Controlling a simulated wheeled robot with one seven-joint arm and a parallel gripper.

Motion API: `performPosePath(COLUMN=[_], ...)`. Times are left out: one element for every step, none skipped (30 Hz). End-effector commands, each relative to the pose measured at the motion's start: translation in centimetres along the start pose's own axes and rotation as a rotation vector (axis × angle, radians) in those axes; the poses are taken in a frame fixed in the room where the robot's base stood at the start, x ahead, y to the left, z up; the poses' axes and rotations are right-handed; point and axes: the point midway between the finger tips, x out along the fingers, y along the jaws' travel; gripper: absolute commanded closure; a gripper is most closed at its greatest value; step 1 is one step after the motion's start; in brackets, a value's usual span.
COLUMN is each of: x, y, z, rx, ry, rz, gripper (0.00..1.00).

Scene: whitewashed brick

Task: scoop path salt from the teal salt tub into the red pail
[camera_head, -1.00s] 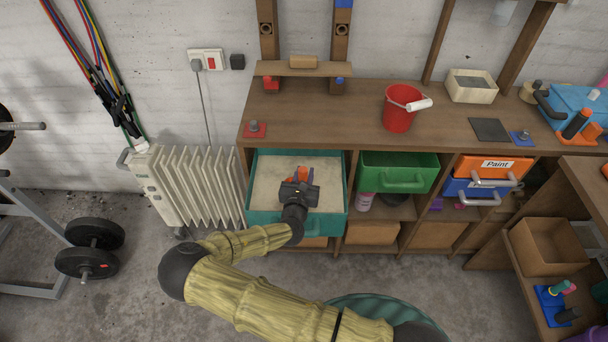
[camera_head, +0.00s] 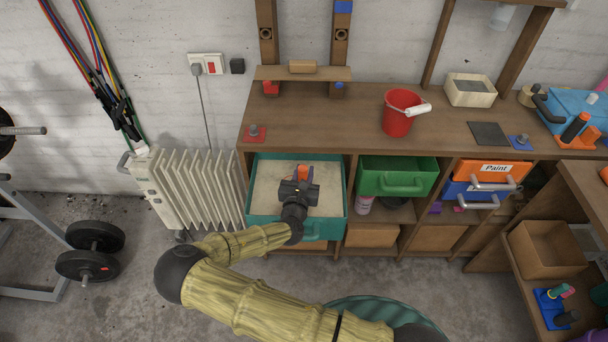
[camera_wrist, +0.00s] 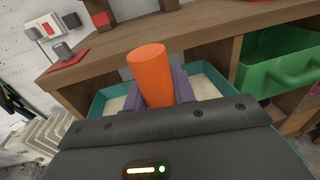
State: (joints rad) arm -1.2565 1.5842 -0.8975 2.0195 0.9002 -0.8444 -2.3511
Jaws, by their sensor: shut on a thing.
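The teal salt tub (camera_head: 254,224) is in the left bay of the workbench, full of pale salt (camera_head: 268,184); parts of it also show in the wrist view (camera_wrist: 101,101). My gripper (camera_head: 302,178) is over the tub, shut on an orange handle (camera_wrist: 149,62), which stands up between the purple-grey fingers. The orange thing also shows in the head view (camera_head: 304,172). The scoop's lower end is hidden behind my gripper, so I cannot tell whether it touches the salt. The red pail (camera_head: 397,121) stands upright on the bench top, its white-gripped handle leaning right.
A green drawer (camera_head: 398,178) sits right of the tub, with orange and blue drawers beyond. A white radiator (camera_head: 195,188) stands close on the left. A shelf (camera_head: 302,73) rises behind. The bench top between tub and pail is clear.

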Motion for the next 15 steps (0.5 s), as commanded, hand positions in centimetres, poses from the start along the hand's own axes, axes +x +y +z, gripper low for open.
performPosePath(x=[0.0,0.0,0.0,0.0,0.1,0.1,0.1,0.1,0.1,0.1,0.1,0.1,0.0,0.0,-0.1], y=[0.1,0.0,-0.1,-0.2,-0.3,-0.4,-0.4,-0.5,-0.5,-0.5,-0.4,-0.4,-0.3,-0.2,-0.2], z=[0.5,0.6,0.9,1.0,1.2,1.4,1.6,1.7,1.9,2.1,2.3,2.5,2.7,2.9,3.1], rx=[0.002,0.003,0.004,0.005,0.006,0.007,0.008,0.009,0.01,0.011,0.013,0.014,0.015,0.016,0.018], ry=[-0.002,-0.003,-0.004,-0.004,-0.005,-0.005,-0.006,-0.007,-0.007,-0.008,-0.009,-0.01,-0.01,-0.011,-0.012], rz=[0.001,0.0,-0.001,-0.003,-0.005,-0.006,-0.007,-0.008,-0.008,-0.008,-0.007,-0.006,-0.005,-0.004,-0.002], gripper=[1.0,1.0,1.0,1.0,1.0,1.0,1.0,1.0,1.0,1.0,1.0,1.0,1.0,1.0,1.0])
